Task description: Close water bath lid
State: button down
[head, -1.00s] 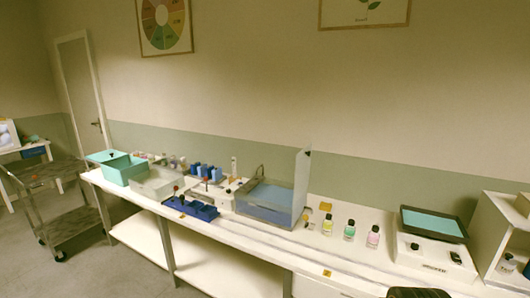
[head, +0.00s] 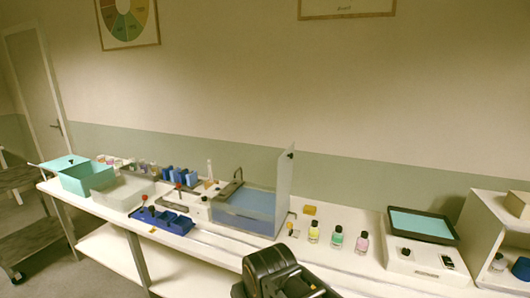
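The water bath (head: 247,222) stands on the long white bench, with blue water (head: 245,202) showing in its open top. Its lid (head: 286,184) stands upright at the bath's right side, with a small dark knob (head: 291,155) near its upper edge. A black part of my arm shows at the bottom centre, in front of the bench and below the bath. My gripper's fingers are not visible in this view, and nothing touches the lid.
Yellow, green and pink bottles (head: 337,237) stand to the right of the bath. A white device with a dark tray (head: 422,226) is farther right, beside a white shelf box (head: 485,235). A blue rack (head: 161,218), a red-knobbed device and teal bins (head: 88,178) stand to the left.

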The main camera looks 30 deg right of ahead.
aim_at(284, 168)
jog(key=z, duration=0.25)
jog(key=i, duration=0.8)
jog(key=z, duration=0.55)
